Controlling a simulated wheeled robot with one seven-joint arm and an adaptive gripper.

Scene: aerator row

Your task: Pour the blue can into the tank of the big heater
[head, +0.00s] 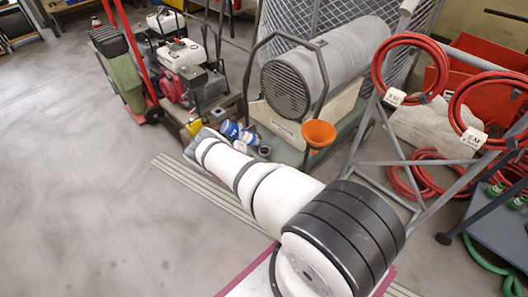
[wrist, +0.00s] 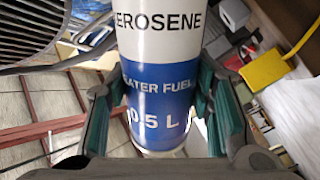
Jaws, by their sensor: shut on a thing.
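The blue can (wrist: 160,95) has a white upper part and a blue lower part, lettered as kerosene heater fuel, 0.5 L. In the wrist view my gripper (wrist: 162,112) is shut on it, with a green-padded finger on each side. In the head view the blue can (head: 229,130) shows small beyond my arm; its exact tilt is hard to tell. The big heater (head: 320,65) is a grey cylinder with a round grille on a pale tank base. An orange funnel (head: 319,134) stands at its front, right of the can and apart from it.
A grey wire mesh (head: 290,18) stands behind the heater. A rack with red hoses (head: 385,70) is at right. A red hand truck (head: 130,50) and a red-white engine unit (head: 185,60) are at left. The floor at left is clear.

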